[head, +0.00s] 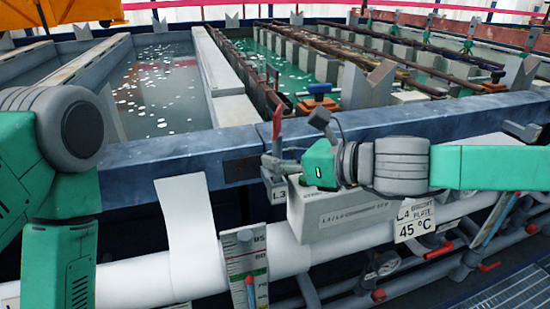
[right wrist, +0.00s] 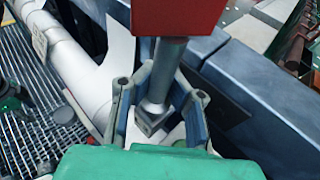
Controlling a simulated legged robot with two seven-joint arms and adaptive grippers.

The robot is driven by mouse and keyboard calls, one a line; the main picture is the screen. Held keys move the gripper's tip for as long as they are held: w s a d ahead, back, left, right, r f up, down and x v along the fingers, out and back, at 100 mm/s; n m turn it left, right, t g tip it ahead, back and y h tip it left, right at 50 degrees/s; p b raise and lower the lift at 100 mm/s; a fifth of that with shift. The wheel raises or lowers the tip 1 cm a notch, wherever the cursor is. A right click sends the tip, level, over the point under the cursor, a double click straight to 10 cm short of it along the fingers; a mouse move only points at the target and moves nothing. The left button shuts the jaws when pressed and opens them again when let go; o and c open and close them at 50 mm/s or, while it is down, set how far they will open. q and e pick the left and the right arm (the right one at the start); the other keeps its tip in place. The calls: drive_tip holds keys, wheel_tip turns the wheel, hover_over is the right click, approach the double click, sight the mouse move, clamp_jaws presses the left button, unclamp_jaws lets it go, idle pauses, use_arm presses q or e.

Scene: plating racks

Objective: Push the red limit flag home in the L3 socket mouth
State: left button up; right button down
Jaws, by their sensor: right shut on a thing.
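The red limit flag (head: 277,122) stands roughly upright at the tank's front rim in the head view. In the right wrist view its red plate (right wrist: 180,14) tops a grey stem (right wrist: 164,78). My right gripper (head: 284,165) comes in from the right, its fingers on both sides of the flag's lower part; the gripper (right wrist: 158,112) is shut on it in the wrist view. The socket mouth is hidden by the gripper, so I cannot tell how deep the stem sits. My left gripper is out of view.
A grey box (head: 335,217) sits right below my right wrist. The blue tank rim (head: 180,150) runs behind the fingers. A white pipe (head: 130,277), a thermometer gauge (head: 246,262) and the L4 plate (head: 416,222) are in front. Liquid-filled tanks lie behind.

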drive_tip(key=shift+f+b, duration=0.7)
drive_tip(key=shift+f, duration=0.15)
drive_tip(key=c, duration=1.6)
unclamp_jaws()
drive_tip(key=shift+d, duration=0.1)
drive_tip(key=v, duration=1.1)
drive_tip(key=shift+s+d, duration=0.2)
drive_tip(key=shift+d, duration=0.15)
